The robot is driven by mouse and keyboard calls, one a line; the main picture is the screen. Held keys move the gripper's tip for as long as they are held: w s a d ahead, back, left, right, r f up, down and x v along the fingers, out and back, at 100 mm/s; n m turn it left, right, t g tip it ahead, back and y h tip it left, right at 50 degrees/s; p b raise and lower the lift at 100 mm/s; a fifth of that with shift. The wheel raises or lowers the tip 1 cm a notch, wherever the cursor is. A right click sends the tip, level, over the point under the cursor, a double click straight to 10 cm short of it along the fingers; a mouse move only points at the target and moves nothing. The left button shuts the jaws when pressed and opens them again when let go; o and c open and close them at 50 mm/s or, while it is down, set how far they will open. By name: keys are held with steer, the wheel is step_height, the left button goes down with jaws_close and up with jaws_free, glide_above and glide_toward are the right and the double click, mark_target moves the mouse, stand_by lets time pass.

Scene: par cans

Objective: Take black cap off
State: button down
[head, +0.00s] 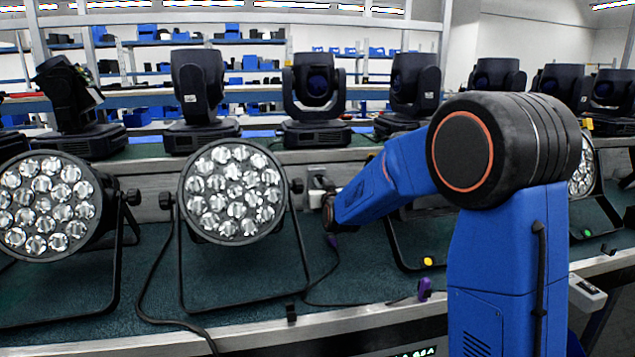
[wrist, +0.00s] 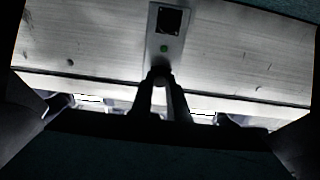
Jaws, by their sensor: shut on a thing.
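My gripper (wrist: 160,78) shows in the wrist view as two dark fingers that come together just below a metal plate. They are shut on a small piece, seemingly the black cap (wrist: 159,83), mostly hidden between the fingertips. I cannot tell whether the held piece touches the plate.
Another par can (head: 50,205) stands at the left on the green bench. Black moving-head lights (head: 316,100) line the raised shelf behind. A black cable (head: 150,290) runs along the bench front. A purple connector (head: 425,288) lies near the front edge.

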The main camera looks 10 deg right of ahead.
steer(key=shift+s, duration=0.15)
steer(key=shift+s, duration=2.75)
steer(key=shift+s, duration=0.1)
steer(key=shift+s, duration=0.1)
